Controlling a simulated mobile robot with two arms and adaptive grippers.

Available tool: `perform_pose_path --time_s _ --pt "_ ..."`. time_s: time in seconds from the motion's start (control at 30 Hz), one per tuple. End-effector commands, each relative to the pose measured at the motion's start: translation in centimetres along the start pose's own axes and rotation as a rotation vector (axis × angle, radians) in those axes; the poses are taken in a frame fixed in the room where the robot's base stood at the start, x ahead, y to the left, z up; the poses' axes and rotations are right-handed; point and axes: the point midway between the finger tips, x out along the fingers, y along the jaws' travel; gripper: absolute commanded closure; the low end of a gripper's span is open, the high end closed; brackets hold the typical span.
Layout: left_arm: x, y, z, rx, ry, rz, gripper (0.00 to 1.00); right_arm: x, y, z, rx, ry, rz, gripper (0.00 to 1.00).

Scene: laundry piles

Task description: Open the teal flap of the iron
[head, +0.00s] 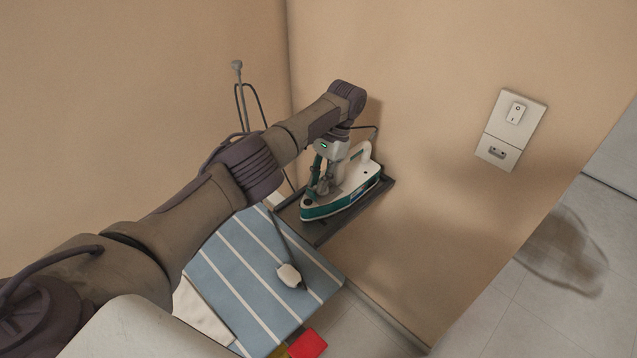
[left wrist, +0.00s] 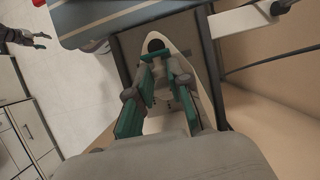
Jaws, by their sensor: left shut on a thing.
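The iron (head: 343,196) is white with a teal lower body and stands on a dark tray-like rest at the end of the ironing board. In the left wrist view, its pale body (left wrist: 178,40) lies under the fingers. My left gripper (head: 321,188) reaches down onto the iron's front top. In the left wrist view, the left gripper's fingers (left wrist: 158,72) are closed in on a small teal part at the iron's top, which appears to be the flap. The fingers largely hide the flap, so its angle cannot be told. My right gripper (left wrist: 38,40) shows small, fingers apart and empty.
The blue striped ironing board (head: 245,265) lies below the iron, with a cord and a pale plug-like piece (head: 289,275) over it. Walls stand close behind and right. A switch and socket plate (head: 511,130) is on the right wall. Red cloth (head: 307,344) shows below.

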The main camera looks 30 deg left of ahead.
Motion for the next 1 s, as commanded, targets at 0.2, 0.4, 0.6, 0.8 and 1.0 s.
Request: perform_pose_path --time_s 0.2,0.4,0.6,0.8,1.0 --pt "0.0 0.1 -0.1 0.001 0.002 0.0 1.0 0.0 -0.2 0.0 0.001 0.0 -0.002 0.38" --pt "0.0 0.1 -0.1 0.001 0.002 0.0 0.6 0.0 -0.2 0.0 0.001 0.0 -0.002 0.38" --pt "0.0 0.1 0.0 0.001 0.001 0.0 0.56 0.0 -0.2 0.0 0.001 0.0 -0.002 0.38" --pt "-0.5 0.0 0.1 0.001 0.002 0.0 0.56 0.0 0.2 0.1 -0.001 -0.001 0.002 0.38" --pt "-3.6 -0.2 1.4 -0.001 0.007 -0.006 0.56 0.0 0.1 0.1 0.0 -0.001 0.001 0.38"
